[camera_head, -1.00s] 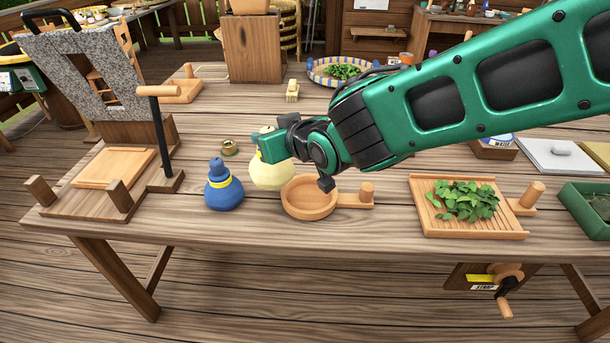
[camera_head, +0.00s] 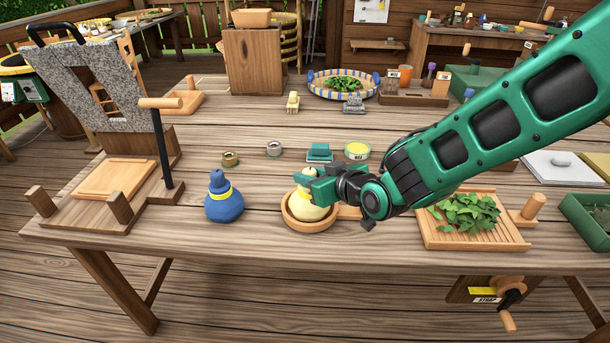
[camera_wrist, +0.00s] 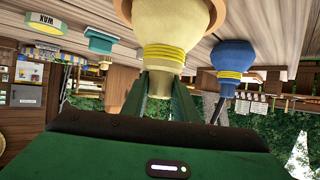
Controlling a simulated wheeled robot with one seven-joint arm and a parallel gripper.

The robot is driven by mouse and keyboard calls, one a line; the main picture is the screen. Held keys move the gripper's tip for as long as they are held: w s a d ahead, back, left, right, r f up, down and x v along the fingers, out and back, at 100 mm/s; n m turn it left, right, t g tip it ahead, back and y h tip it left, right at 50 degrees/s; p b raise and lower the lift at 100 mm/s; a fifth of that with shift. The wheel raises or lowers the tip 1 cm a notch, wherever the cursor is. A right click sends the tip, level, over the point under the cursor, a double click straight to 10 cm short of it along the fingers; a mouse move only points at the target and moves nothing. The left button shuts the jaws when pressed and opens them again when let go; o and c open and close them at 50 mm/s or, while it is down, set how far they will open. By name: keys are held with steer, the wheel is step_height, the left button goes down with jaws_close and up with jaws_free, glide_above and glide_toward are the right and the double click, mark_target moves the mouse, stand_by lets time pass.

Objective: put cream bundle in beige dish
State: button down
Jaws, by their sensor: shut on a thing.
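The cream bundle (camera_head: 308,209), a round pouch with a yellow band at its neck, is inside the rim of the round beige dish (camera_head: 293,217). My gripper (camera_head: 318,184) is shut on the bundle's neck from the right. In the wrist view the cream bundle (camera_wrist: 166,23) stands between the two green fingers (camera_wrist: 165,95), with part of the dish rim (camera_wrist: 217,14) behind it. I cannot tell whether the bundle's base touches the dish floor.
A blue bundle (camera_head: 223,200) stands just left of the dish. A slatted board with green leaves (camera_head: 467,212) lies to the right. Small jars, a teal block (camera_head: 319,152) and a yellow-labelled tin (camera_head: 356,150) stand behind. The table front is clear.

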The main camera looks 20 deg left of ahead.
steer(key=shift+f, duration=0.1)
steer(key=c, duration=1.4)
jaws_free()
steer(key=shift+s+d+r, duration=0.25)
steer(key=shift+d+r, duration=0.05)
steer(key=shift+d, duration=0.1)
steer(key=v, duration=1.1)
steer(key=shift+f, duration=0.1)
